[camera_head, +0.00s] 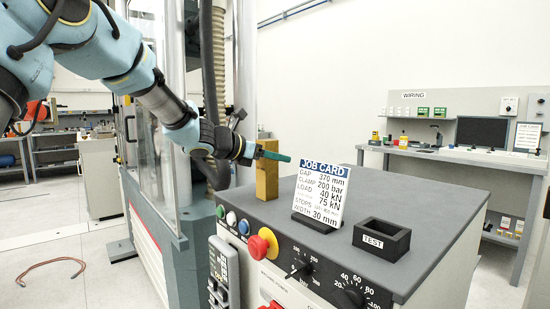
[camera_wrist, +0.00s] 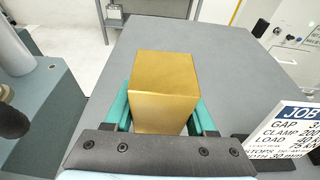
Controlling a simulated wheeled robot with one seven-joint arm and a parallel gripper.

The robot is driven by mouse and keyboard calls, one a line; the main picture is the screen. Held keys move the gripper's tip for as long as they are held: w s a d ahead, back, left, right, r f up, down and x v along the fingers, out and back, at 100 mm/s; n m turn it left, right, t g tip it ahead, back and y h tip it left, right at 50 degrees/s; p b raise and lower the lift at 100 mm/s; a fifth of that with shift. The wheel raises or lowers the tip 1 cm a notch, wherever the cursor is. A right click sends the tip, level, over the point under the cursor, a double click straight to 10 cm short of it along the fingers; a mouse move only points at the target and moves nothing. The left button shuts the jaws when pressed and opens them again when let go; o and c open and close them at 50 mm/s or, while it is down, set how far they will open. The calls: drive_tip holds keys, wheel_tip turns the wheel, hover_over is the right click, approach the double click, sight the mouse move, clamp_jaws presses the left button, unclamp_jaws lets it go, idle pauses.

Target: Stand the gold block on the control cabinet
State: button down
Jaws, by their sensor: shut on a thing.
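The gold block (camera_head: 267,178) is upright over the left rear part of the grey top of the control cabinet (camera_head: 420,194). Its lower end appears to meet the cabinet top, but I cannot tell for certain whether it touches. My gripper (camera_head: 272,155) is shut on the upper part of the block, reaching in from the left. In the wrist view the gold block (camera_wrist: 165,85) sits between the two green fingers of my gripper (camera_wrist: 163,108). The block's lower end is hidden in that view.
A job card (camera_head: 322,190) on a black stand is right of the block. A black TEST box (camera_head: 382,238) sits further right on the cabinet. Knobs and a red emergency button (camera_head: 262,243) are on the front. The testing machine (camera_head: 180,215) stands close on the left.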

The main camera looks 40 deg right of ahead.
drive_tip(key=shift+c, duration=1.1)
unclamp_jaws()
drive_tip(key=b+v, duration=0.2)
drive_tip(key=v, duration=1)
